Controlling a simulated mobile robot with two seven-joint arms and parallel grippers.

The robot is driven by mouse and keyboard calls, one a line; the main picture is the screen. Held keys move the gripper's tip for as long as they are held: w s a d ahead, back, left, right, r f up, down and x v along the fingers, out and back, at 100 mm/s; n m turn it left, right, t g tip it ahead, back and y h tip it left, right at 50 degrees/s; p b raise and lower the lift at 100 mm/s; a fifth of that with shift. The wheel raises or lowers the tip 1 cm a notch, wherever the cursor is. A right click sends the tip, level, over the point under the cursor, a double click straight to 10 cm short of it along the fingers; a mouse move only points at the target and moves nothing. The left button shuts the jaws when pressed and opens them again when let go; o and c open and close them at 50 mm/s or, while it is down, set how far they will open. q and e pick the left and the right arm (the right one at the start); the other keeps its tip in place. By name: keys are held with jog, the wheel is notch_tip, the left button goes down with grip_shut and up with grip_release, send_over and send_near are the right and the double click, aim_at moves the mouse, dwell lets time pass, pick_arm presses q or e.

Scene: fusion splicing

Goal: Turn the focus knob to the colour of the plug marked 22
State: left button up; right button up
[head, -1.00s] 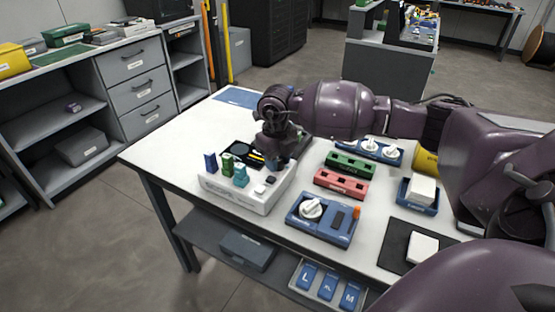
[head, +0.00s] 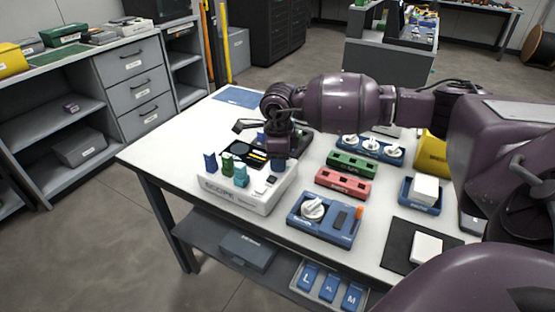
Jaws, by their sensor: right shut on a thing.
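My right gripper (head: 279,154) points down just above the back right of the white scope box (head: 232,199). It is shut on a small dark blue piece (head: 278,163), mostly hidden by the gripper. On the box stand a dark blue plug (head: 210,163), a green plug (head: 227,164) and a teal plug (head: 241,175). Their marks are too small to read. A white knob (head: 312,208) sits on a blue box (head: 323,230) to the right. Which knob is the focus knob I cannot tell. My left gripper is not in view.
A green block (head: 351,165) and a red block (head: 343,184) lie right of the gripper. Behind them is a blue unit with white knobs (head: 371,145). A blue tray with a white block (head: 425,189) and a black mat (head: 402,247) are at right. The table's left is clear.

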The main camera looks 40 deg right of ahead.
jog(key=n+b, duration=0.1)
jog(key=n, duration=0.4)
jog(key=shift+f, duration=0.1)
jog(key=shift+n, duration=1.6)
jog(key=o, duration=0.6)
jog(key=shift+o, duration=0.2)
notch_tip(320, 180, up, 11)
jog(key=p, duration=0.1)
jog(key=shift+s, duration=0.15)
